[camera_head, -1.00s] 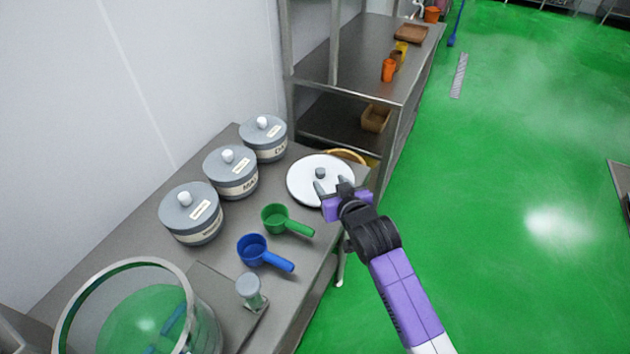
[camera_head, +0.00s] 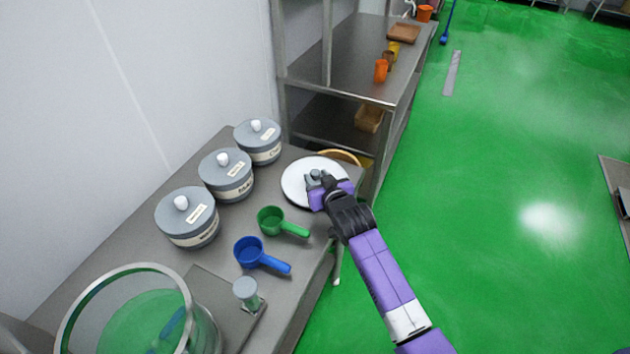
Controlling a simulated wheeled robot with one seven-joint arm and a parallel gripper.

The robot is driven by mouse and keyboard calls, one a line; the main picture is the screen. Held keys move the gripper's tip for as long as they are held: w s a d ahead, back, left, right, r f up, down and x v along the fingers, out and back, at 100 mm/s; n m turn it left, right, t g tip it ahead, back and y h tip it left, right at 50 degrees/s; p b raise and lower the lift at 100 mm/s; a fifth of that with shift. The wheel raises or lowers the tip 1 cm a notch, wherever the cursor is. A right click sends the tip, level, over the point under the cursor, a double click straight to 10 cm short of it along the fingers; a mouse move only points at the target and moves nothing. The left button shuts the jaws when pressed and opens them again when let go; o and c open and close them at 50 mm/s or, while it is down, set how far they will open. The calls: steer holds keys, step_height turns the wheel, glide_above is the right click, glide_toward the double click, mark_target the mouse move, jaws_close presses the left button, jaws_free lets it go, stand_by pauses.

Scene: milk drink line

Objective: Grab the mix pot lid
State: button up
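The mix pot lid appears to be the white round disc (camera_head: 296,184) with a grey knob (camera_head: 316,174) at its middle, lying at the far right end of the steel table. My gripper (camera_head: 317,179) is over the lid, coming from the lower right. Its two fingers are apart, one on either side of the knob. Whether they touch the knob cannot be told at this size. The purple wrist hides the lid's right part.
Three grey lidded canisters (camera_head: 187,217) stand along the wall side of the table (camera_head: 150,245). A green scoop (camera_head: 271,220) and a blue scoop (camera_head: 250,251) lie nearer. A large glass vessel (camera_head: 195,325) stands at front left. A steel shelf (camera_head: 345,70) rises behind the lid.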

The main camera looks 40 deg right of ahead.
jaws_close()
steer(key=shift+r, duration=0.15)
